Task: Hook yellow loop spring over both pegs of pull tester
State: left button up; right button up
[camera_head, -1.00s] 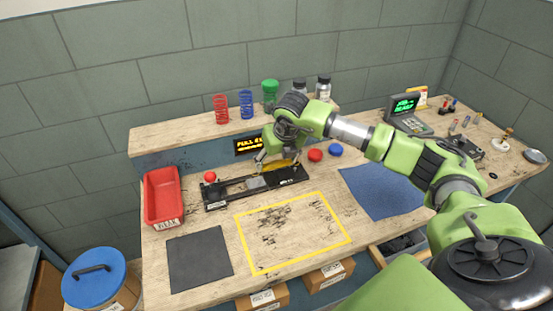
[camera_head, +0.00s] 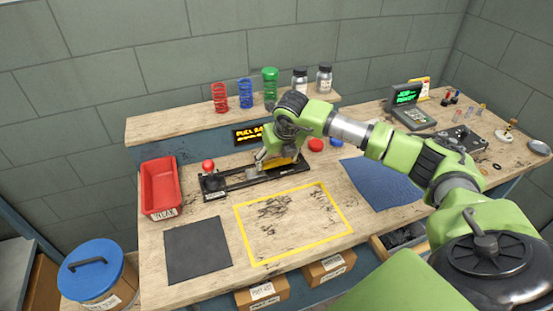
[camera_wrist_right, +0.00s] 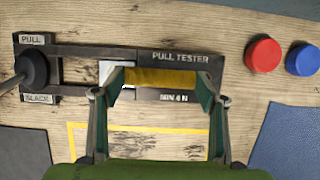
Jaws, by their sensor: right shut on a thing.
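My right gripper (camera_head: 278,162) is over the right part of the black pull tester (camera_head: 240,179) on the bench. In the right wrist view its two fingers (camera_wrist_right: 160,84) are shut on the yellow loop spring (camera_wrist_right: 160,78), which spans between the fingertips and lies across the tester. The spring also shows as a yellow strip in the head view (camera_head: 281,161). The tester's lever (camera_wrist_right: 32,70) stands at its left end, between the PULL and SLACK labels. I cannot make out the pegs or whether the spring touches them. My left gripper is out of view.
A red bin (camera_head: 160,188) stands left of the tester. A red button (camera_wrist_right: 263,54) and a blue button (camera_wrist_right: 302,60) are to its right. Coil springs and jars stand on the shelf (camera_head: 180,122) behind. The yellow-outlined area (camera_head: 293,222) in front is clear.

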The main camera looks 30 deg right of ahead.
jog(key=o, duration=1.2)
jog(key=v, duration=1.2)
